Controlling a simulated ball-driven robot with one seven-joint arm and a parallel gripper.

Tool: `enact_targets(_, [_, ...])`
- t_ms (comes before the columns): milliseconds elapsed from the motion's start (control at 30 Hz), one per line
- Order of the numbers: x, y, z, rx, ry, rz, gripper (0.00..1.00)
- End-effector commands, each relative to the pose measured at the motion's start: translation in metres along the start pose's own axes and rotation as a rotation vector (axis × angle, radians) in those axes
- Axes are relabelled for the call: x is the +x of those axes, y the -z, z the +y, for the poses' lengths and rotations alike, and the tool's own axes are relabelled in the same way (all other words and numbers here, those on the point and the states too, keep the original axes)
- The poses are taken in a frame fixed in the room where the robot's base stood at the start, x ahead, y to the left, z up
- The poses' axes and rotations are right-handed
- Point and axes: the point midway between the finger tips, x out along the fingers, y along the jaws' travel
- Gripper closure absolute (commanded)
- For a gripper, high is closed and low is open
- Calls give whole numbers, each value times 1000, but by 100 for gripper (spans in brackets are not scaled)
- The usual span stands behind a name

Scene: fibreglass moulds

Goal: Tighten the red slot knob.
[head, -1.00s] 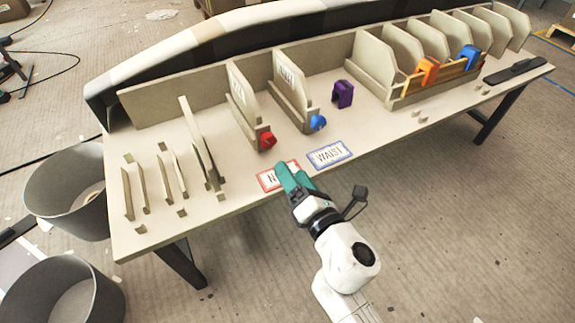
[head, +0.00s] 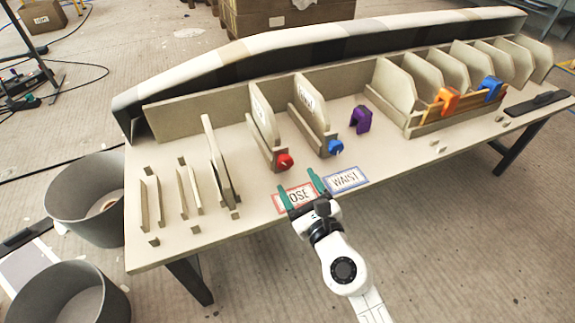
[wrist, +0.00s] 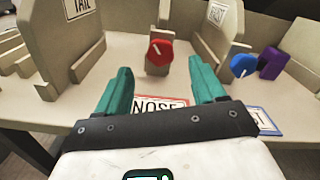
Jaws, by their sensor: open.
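The red slot knob (head: 285,161) sits on the front end of a slotted holder with an upright board, on the table's front half. In the wrist view the red knob (wrist: 160,51) shows a pale line across its face, tilted off vertical. My gripper (head: 297,186) is open, its two green fingers apart and empty, in front of the knob and over the NOSE card. In the wrist view my gripper (wrist: 160,84) has the knob ahead, between the fingers' directions and clear of both tips.
A blue knob (head: 335,147) on the neighbouring slot and a purple clamp (head: 360,119) stand to the right. The NOSE card (head: 300,197) and WAIST card (head: 346,180) lie at the table's front edge. A TAIL board (wrist: 66,40) stands left.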

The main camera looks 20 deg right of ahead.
Motion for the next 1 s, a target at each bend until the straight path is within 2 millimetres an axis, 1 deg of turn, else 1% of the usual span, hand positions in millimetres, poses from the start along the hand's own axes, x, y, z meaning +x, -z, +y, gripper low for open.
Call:
enact_targets(33, [11, -1, -1, 0, 2, -2, 31])
enact_targets(200, [40, -1, 0, 1, 1, -2, 31])
enact_targets(400, [61, 0, 0, 1, -1, -1, 31])
enact_targets(533, [66, 0, 1, 2, -1, 1, 31])
enact_targets(800, [67, 0, 0, 3, -1, 0, 31])
enact_targets(1000, [67, 0, 0, 2, -1, 0, 50])
